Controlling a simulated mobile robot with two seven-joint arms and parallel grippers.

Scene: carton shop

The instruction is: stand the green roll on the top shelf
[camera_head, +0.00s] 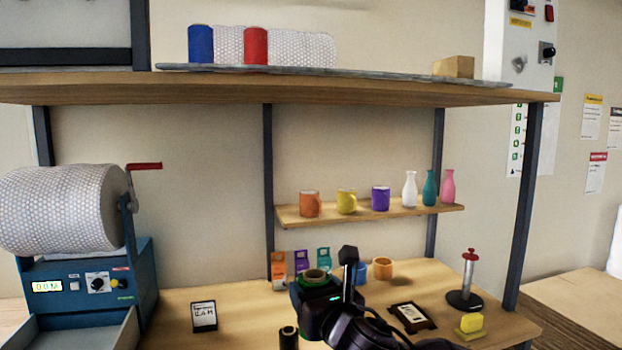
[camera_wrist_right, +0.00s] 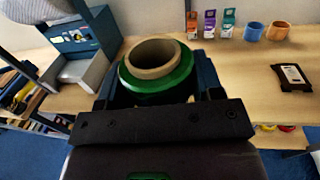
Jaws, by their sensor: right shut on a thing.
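The green roll (camera_wrist_right: 158,82), with a tan cardboard core, is held upright between the fingers of my right gripper (camera_head: 325,283) in the right wrist view. In the head view only the roll's top and core (camera_head: 314,274) show clearly, above the worktable and well below the top shelf; the gripper hides part of it. The top shelf (camera_head: 330,91) runs across the upper picture. A blue roll (camera_head: 200,44) and a red roll (camera_head: 255,46) stand upright on its left half. My left gripper is not in view.
Bubble wrap (camera_head: 305,47) lies behind the standing rolls; a cardboard box (camera_head: 454,67) sits at the shelf's right, with free room between. A lower shelf (camera_head: 370,214) holds mugs and bottles. A blue machine (camera_head: 95,288) with a large wrap roll stands left.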

